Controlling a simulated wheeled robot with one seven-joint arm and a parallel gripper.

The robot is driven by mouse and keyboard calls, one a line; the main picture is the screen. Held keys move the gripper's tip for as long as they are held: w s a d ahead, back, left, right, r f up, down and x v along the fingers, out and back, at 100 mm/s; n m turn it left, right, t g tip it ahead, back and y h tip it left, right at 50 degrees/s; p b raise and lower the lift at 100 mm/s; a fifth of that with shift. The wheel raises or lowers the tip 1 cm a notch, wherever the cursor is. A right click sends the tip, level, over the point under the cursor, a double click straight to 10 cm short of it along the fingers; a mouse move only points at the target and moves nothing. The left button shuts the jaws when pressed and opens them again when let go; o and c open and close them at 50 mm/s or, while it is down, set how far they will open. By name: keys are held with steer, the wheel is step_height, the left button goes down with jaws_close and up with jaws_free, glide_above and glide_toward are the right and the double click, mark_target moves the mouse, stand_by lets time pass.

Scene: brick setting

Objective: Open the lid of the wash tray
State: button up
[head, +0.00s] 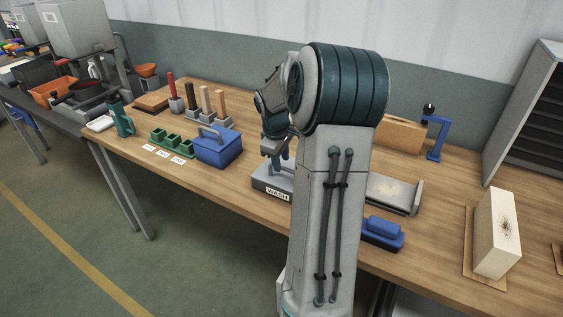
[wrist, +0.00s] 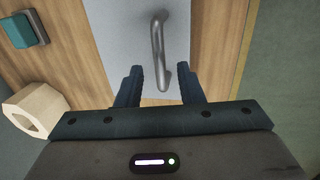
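The wash tray (head: 264,184) is a low grey box with a "WASH" label on its front, standing on the workbench and partly hidden by my arm. In the wrist view, its flat grey lid (wrist: 120,35) shows with a metal bar handle (wrist: 157,45). The lid looks shut. My gripper (wrist: 160,70) is open, with one dark finger on each side of the handle's near end. I cannot tell whether either finger touches the handle. In the head view my gripper (head: 275,158) points down just above the tray.
On the bench (head: 235,185), a blue box with a handle (head: 218,150) stands left of the tray. A grey tray (head: 394,192), a blue block on a base (head: 382,230) and a pale block (head: 497,233) stand to the right. A blue clamp-like stand (head: 437,140) is behind.

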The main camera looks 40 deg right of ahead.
steer(key=shift+w+d+f, duration=0.1)
steer(key=shift+d+f, duration=0.1)
steer(key=shift+f, duration=0.7)
steer(key=shift+c, duration=0.3)
jaws_close()
steer(key=shift+r, duration=0.15)
